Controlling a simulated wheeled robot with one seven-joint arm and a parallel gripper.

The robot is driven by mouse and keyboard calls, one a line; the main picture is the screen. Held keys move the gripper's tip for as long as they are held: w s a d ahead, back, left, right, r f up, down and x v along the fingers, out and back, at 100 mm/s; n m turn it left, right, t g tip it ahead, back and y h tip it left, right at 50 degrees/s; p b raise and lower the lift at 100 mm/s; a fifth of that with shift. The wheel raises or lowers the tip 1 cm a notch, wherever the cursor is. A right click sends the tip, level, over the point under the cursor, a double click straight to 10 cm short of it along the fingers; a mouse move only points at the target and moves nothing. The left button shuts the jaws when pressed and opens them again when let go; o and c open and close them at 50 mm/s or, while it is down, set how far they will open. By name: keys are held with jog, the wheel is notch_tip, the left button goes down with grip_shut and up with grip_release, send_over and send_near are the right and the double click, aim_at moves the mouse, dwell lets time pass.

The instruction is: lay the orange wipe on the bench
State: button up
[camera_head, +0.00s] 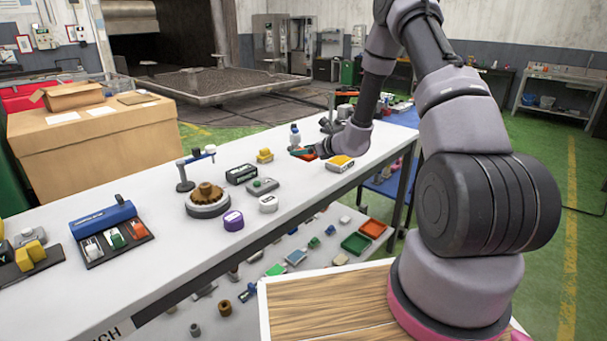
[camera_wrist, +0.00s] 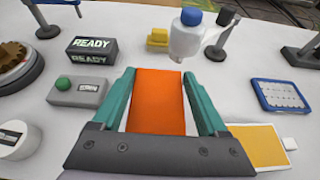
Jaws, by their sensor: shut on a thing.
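The orange wipe (camera_wrist: 158,102) is a flat orange piece between the two teal fingers of my gripper (camera_wrist: 160,100) in the wrist view. My gripper is shut on it. In the head view my gripper (camera_head: 304,153) is low over the far part of the white bench (camera_head: 165,255), and only a small orange-red bit of the wipe (camera_head: 311,156) shows. I cannot tell whether the wipe touches the bench top. The bench also fills the wrist view (camera_wrist: 125,22). The near end of the wipe is hidden behind the gripper body.
A grey box with a green button (camera_wrist: 78,92) and a READY display (camera_wrist: 92,48) stand left of my gripper. A blue-capped bottle (camera_wrist: 187,35) and yellow block (camera_wrist: 157,38) are ahead. A yellow-topped item (camera_wrist: 260,145) and blue-framed panel (camera_wrist: 281,96) lie right.

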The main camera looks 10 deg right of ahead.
aim_at(304, 178)
notch_tip(304, 178, down, 9)
jog(key=shift+r, duration=0.1)
dwell(0.3)
jog(key=o, duration=1.2)
jog(key=shift+o, duration=0.2)
